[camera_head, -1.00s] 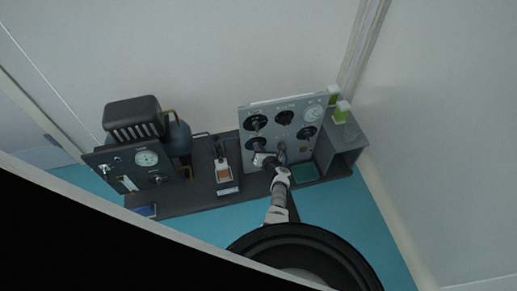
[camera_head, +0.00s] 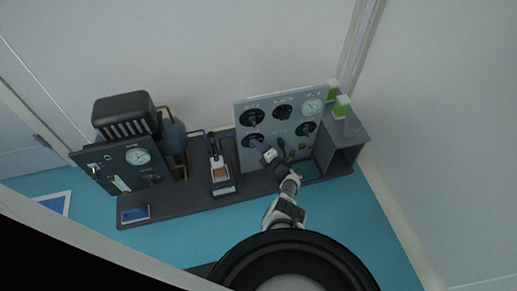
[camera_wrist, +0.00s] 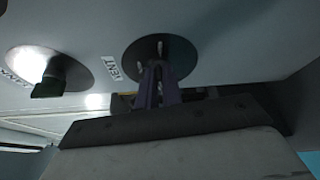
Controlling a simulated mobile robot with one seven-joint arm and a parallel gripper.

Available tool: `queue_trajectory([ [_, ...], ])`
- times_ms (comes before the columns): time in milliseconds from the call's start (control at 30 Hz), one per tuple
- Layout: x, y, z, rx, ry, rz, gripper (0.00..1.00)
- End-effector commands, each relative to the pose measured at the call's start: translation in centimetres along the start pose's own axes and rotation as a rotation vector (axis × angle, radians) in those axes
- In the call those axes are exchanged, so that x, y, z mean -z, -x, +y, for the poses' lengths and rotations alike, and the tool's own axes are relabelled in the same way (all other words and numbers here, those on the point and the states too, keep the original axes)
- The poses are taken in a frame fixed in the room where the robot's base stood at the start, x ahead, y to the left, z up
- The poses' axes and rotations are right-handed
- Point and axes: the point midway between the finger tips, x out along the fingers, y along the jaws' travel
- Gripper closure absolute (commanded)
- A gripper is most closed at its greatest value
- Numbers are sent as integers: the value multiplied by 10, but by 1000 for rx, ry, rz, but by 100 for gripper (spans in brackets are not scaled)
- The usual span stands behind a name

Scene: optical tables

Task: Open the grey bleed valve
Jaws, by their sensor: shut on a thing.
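The grey panel (camera_head: 275,148) stands upright on a dark bench and carries several black round dials and a gauge. My gripper (camera_head: 259,145) is at the panel's lower-left dial (camera_head: 248,140). In the wrist view my purple fingers (camera_wrist: 160,82) are shut on a small handle in front of a black disc (camera_wrist: 178,52). A label beside the disc seems to read "VENT". The fingers hide most of the handle, so I cannot tell its colour or how far it is turned. A neighbouring dial with a dark handle (camera_wrist: 62,78) shows at left.
A gauge (camera_head: 312,106) is at the panel's upper right. Green-topped bottles (camera_head: 343,104) stand on an open grey box (camera_head: 355,145) to the right. A small stand (camera_head: 222,172) and a dark apparatus (camera_head: 125,160) are to the left. Teal floor lies in front.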

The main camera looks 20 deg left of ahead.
Motion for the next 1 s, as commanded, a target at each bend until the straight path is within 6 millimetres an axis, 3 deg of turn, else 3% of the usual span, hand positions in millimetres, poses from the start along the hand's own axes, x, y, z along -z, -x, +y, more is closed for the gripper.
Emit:
queue_trajectory([
  [400, 2, 0, -5, -77, -186, 3, 100],
  [967, 2, 0, -4, -88, -216, 3, 100],
  [1000, 2, 0, -4, -88, -216, 3, 91],
])
